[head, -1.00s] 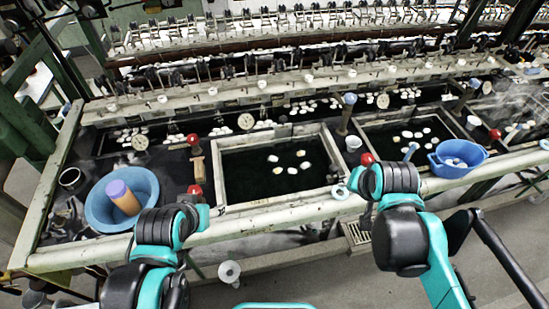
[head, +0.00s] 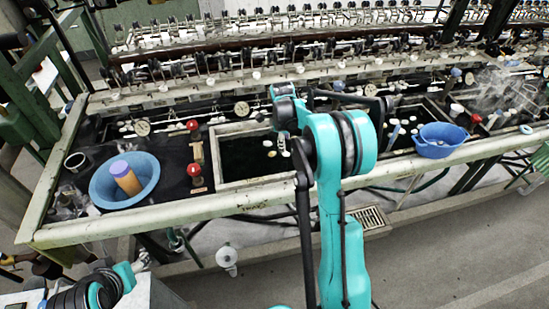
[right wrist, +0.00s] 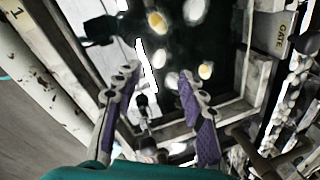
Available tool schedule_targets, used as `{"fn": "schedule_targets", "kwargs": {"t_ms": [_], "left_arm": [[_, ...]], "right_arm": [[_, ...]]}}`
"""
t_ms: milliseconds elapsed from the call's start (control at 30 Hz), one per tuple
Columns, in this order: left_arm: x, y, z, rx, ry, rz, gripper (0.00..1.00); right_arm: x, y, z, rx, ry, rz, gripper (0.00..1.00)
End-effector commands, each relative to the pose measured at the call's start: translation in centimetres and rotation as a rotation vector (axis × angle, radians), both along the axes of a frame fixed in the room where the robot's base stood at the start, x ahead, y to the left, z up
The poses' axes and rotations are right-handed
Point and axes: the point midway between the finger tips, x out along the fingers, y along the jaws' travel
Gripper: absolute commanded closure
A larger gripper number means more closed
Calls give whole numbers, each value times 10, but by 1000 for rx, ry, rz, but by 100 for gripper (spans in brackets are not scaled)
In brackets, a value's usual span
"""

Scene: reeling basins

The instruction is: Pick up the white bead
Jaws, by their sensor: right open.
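Several small white, bead-like ovals, some with yellow middles, lie in the dark middle basin; they show beside my right arm in the head view. I cannot tell which one is the white bead. In the right wrist view, one with a yellow middle (right wrist: 157,22) is at the top, a white one (right wrist: 171,80) shows between the fingers, and another (right wrist: 205,70) is by the right finger. My right gripper (right wrist: 160,74) is open above the basin, its two purple-padded fingers apart with nothing visibly held. In the head view my right arm hides part of the basin. My left gripper is out of view.
The basin's pale rim (head: 262,190) runs along the front. A blue bowl (head: 98,186) with an orange-brown cylinder (head: 125,178) stands at left; another blue bowl (head: 440,147) is at right. Red-knobbed posts (head: 195,169) stand left of the middle basin.

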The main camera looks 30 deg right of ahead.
Motion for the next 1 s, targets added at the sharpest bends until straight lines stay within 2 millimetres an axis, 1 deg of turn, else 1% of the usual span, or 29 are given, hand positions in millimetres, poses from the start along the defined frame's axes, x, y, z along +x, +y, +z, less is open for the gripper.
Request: {"fn": "schedule_targets", "kwargs": {"t_ms": [33, 100, 267, 433, 533, 600, 767, 800, 1000], "left_arm": [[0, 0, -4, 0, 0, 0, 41], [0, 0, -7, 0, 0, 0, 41], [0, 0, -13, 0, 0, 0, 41], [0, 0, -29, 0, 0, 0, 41], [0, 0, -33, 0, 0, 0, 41], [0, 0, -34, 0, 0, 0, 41], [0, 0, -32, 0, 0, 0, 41], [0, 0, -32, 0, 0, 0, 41], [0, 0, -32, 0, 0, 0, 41]], "right_arm": [[1, -1, -8, 0, 0, -2, 59], [2, -2, -16, 0, 0, -1, 59], [2, -5, -29, 0, -1, 1, 59], [2, -12, -55, 0, -1, 2, 59], [4, -13, -68, 0, -1, 3, 59], [5, -14, -72, 0, -1, 3, 59], [5, -14, -70, 0, -1, 3, 59], [5, -14, -70, 0, -1, 3, 62], [5, -14, -70, 0, -1, 3, 91]]}}
